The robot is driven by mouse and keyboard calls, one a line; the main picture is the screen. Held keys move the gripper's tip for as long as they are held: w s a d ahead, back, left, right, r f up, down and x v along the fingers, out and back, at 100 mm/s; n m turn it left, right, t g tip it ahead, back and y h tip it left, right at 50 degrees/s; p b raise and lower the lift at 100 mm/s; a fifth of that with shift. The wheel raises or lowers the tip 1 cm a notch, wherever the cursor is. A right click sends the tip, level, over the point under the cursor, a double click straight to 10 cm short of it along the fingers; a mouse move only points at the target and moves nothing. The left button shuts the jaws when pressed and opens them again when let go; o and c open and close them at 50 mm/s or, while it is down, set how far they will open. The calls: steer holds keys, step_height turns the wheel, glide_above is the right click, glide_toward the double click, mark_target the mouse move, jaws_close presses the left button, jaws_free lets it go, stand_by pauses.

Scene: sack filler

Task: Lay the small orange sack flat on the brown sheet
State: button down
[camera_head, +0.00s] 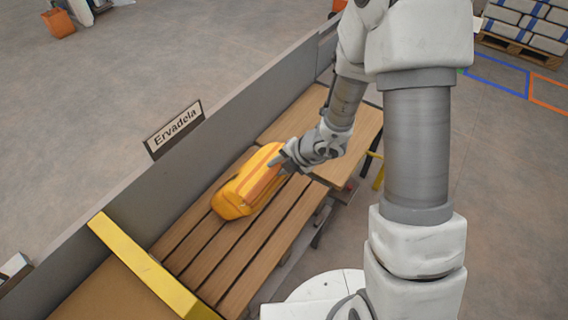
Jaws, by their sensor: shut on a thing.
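The small orange sack (246,191), yellow-orange with a brownish band along it, is over the slatted wooden bed in the middle. It lies lengthwise, slanting from lower left to upper right. My gripper (283,159) is at its upper right end, shut on it. The fingertips are small and partly hidden against the sack. I cannot tell whether the sack rests on the slats or hangs just above them. A flat brown surface (95,287), which looks like the brown sheet, is at the lower left beyond a yellow bar.
The yellow bar (150,265) crosses between the slats (262,240) and the brown surface. A grey side wall (95,207) with an "Ervadela" sign (174,129) runs along the left. A wooden panel (352,130) adjoins the slats' far end. Stacked sacks (530,22) stand far right.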

steer(key=shift+w+a+r+g+h+p, duration=0.25)
steer(key=shift+w+a+r+h+p, duration=0.45)
steer(key=shift+p, duration=1.15)
steer(key=shift+w+a+r+g+y+p, duration=0.15)
steer(key=shift+a+r+p, duration=0.25)
steer(key=shift+r+p, duration=1)
steer(key=shift+w+a+r+g+h+p, duration=0.3)
steer(key=shift+w+a+r+h+p, duration=0.2)
steer(key=shift+p, duration=1.75)
steer(key=shift+w+a+f+b, duration=0.1)
steer(key=shift+f+b, duration=0.35)
steer(key=shift+w+a+r, duration=0.1)
steer(key=shift+w+r, duration=0.05)
steer(key=shift+w, duration=0.1)
steer(key=shift+a+r+g+h, duration=0.3)
steer(key=shift+a+r+h, duration=0.1)
steer(key=shift+r, duration=0.35)
steer(key=shift+w+a+r+g+h, duration=0.35)
steer(key=shift+w+a+r+h, duration=0.1)
steer(key=shift+a, duration=0.15)
steer(key=shift+w+a+r+g+h, duration=0.3)
steer(key=shift+w+a+g+h, duration=0.15)
steer(key=shift+a, duration=0.2)
steer(key=shift+w+a+r+g+h, duration=0.3)
steer(key=shift+w+a+r+h, duration=0.15)
steer(key=shift+a, duration=0.15)
